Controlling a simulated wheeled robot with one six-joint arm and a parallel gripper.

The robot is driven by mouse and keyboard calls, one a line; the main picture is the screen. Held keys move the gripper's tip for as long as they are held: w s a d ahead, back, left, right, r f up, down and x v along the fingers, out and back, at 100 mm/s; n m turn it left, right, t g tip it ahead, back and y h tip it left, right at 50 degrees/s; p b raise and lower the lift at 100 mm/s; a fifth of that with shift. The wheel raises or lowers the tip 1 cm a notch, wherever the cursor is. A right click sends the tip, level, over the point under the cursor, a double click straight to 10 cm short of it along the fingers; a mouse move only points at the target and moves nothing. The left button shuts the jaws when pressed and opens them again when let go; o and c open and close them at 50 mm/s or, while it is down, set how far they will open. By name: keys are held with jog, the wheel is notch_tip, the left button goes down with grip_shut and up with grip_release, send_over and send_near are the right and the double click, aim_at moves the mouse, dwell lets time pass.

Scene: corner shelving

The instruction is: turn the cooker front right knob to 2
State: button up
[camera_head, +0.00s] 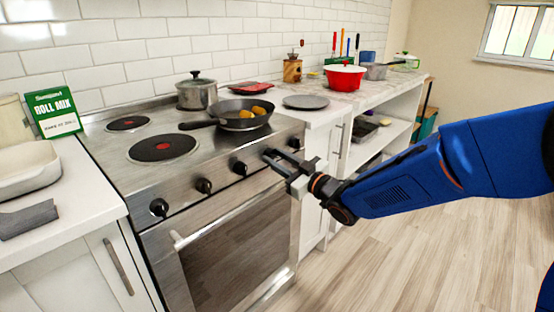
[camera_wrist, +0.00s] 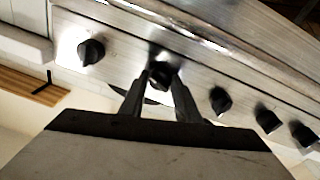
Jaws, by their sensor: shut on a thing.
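The cooker (camera_head: 120,187) has a steel front panel with several black knobs in a row. My gripper (camera_head: 274,161) is at the right part of this panel, with the arm reaching in from the right. In the wrist view my gripper (camera_wrist: 160,84) has one finger on each side of a black knob (camera_wrist: 161,73), the second from the left there, and is closed on it. The rightmost knob (camera_head: 294,142) in the head view is free. Which burner the held knob serves, and its dial markings, cannot be read.
A black pan (camera_head: 228,123) with orange food and a steel pot (camera_head: 197,94) stand on the hob. The oven handle (camera_head: 210,226) runs below the knobs. Neighbouring knobs (camera_wrist: 91,51) and (camera_wrist: 220,100) sit close on both sides. The floor (camera_head: 400,260) in front is clear.

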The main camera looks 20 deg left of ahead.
jog(key=shift+f+m, duration=0.15)
jog(key=shift+m, duration=0.75)
jog(key=o, duration=1)
jog(key=v, duration=1.7)
jog(key=shift+s+d, duration=0.2)
